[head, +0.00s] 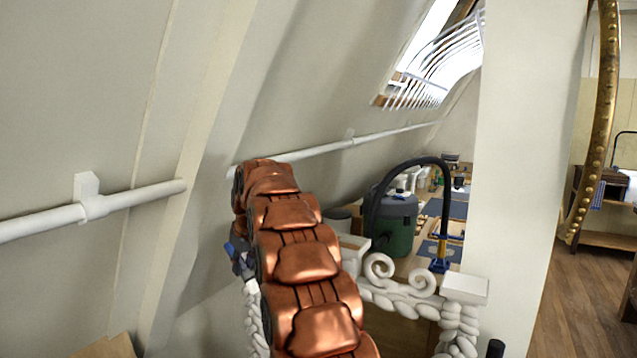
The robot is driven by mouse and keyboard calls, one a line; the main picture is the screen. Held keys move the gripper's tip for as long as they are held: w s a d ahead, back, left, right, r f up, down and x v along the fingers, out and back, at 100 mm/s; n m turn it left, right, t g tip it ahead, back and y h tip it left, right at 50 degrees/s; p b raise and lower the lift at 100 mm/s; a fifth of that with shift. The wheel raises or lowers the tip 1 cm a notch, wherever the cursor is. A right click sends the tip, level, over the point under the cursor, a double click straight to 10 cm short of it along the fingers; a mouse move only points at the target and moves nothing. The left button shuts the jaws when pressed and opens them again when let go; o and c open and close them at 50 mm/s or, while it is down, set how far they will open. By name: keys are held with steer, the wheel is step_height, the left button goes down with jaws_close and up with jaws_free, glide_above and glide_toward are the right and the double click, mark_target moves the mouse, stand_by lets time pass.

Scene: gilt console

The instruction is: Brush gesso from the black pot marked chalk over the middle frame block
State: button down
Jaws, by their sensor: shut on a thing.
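No pot with a readable chalk mark shows. Small dark containers (458,182) stand far back on a bench, too small to identify. I cannot make out the middle frame block or a brush.
A white carved console (465,289) with scrolls stands right of my arm. Behind it is a green vacuum (398,230) with a black hose. A white rail (140,198) runs along the sloping wall. A white pillar (525,170) and gilt frame (603,110) stand right, beside open wooden floor (580,310).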

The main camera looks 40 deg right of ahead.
steer(key=s+d+r+m+t+h+p, duration=0.1)
steer(key=s+d+r+t, duration=0.25)
steer(key=d+r, duration=0.6)
steer(key=s+d+r+t+p, duration=0.1)
steer(key=s+d+r+t, duration=0.1)
steer(key=s+d+r, duration=0.55)
steer(key=shift+g, duration=0.25)
steer(key=shift+w+d+f+b, duration=0.45)
steer(key=shift+w+f+b, duration=0.2)
steer(key=shift+w+f, duration=0.15)
steer(key=shift+w+d+f+b, duration=0.45)
steer(key=shift+w+f+b, duration=0.2)
steer(key=shift+f, duration=0.25)
steer(key=shift+f+b, duration=0.6)
steer(key=shift+f, duration=0.2)
steer(key=shift+s, duration=0.1)
